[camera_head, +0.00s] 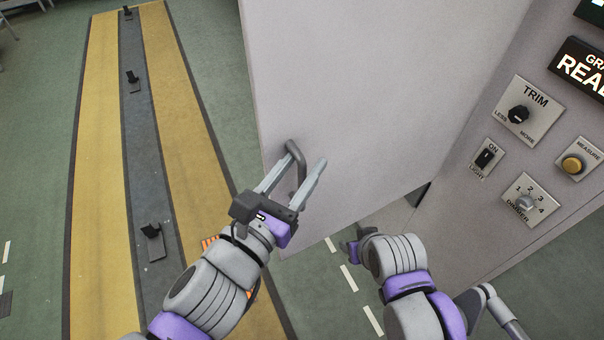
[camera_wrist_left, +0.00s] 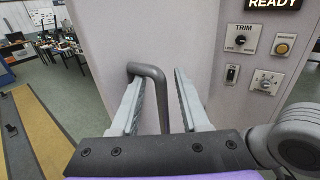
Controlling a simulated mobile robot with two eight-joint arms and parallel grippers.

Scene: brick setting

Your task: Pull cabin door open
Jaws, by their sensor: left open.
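The cabin door (camera_head: 365,85) is a large pale grey panel. A dark grey bar handle (camera_head: 294,150) sits near its free left edge. My left gripper (camera_head: 306,160) is open at the handle, with one finger on each side of it. In the left wrist view the handle (camera_wrist_left: 155,75) shows between the two fingers, closer to the left one; I cannot tell whether they touch. The door meets the control wall at an angle. My right gripper (camera_head: 353,245) is low beside the door's bottom edge, mostly hidden, its jaws unclear.
Right of the door, the grey control wall (camera_head: 500,200) carries a TRIM knob (camera_head: 518,114), a light switch (camera_head: 486,157), a dimmer knob (camera_head: 525,203) and a yellow MEASURE button (camera_head: 571,165). On the left, a yellow-and-grey floor strip (camera_head: 100,200) bears small black fixtures.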

